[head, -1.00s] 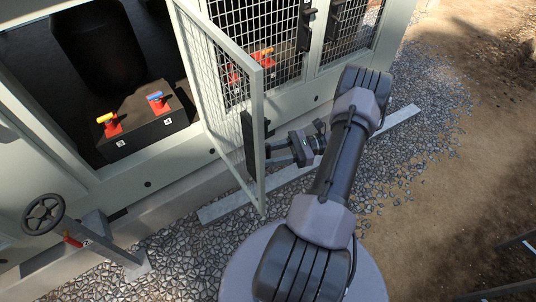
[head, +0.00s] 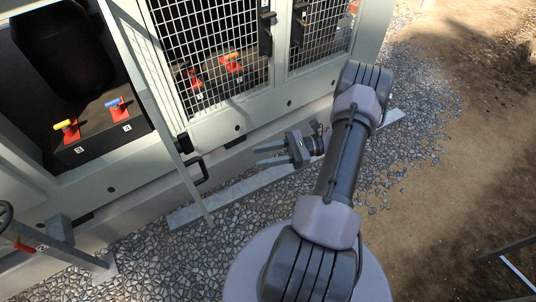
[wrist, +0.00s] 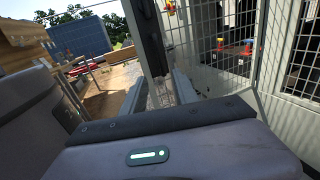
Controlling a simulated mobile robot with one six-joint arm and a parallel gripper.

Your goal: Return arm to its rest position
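My gripper (head: 258,156) is at the end of my folded arm, in the middle of the head view. Its two fingers are apart, point left and hold nothing. The mesh door (head: 150,90) of the cabinet stands swung out to the left of the gripper, seen nearly edge-on. Its dark handle (head: 198,171) is left of the fingertips, with a gap between. In the wrist view the fingers are partly hidden behind the gripper's housing, and a dark upright part stands close ahead of them.
The open bay holds a yellow-handled valve (head: 66,130) and a blue-handled valve (head: 117,106). Closed mesh panels (head: 215,50) stand behind the gripper. A handwheel (head: 6,216) is cut off at the left edge. Gravel (head: 190,262) lies in front and open dirt (head: 440,190) to the right.

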